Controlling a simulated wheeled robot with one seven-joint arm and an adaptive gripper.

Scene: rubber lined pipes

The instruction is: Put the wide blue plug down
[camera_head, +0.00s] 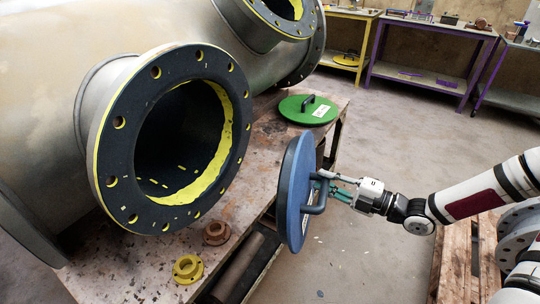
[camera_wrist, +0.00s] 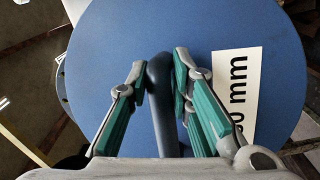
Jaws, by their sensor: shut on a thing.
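The wide blue plug (camera_head: 296,190) is a large round disc with a dark handle, held upright on edge beside the front edge of the table. My gripper (camera_head: 318,188) is shut on its handle from the right. In the wrist view the blue plug (camera_wrist: 130,45) fills most of the picture, with a white label ending in "0 mm". There my gripper's two green-padded fingers (camera_wrist: 166,80) close on both sides of the dark handle. The plug's lower edge hangs past the table edge; I cannot tell whether it touches the table.
A big pipe with a black flange (camera_head: 112,165) and yellow-lined opening lies on the worn table (camera_head: 110,262). A green plug (camera_head: 307,109) lies flat at the table's far end. Two small flanged fittings, yellow (camera_head: 187,270) and brown (camera_head: 215,236), stand near the front. A wooden pallet (camera_head: 452,262) is at right.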

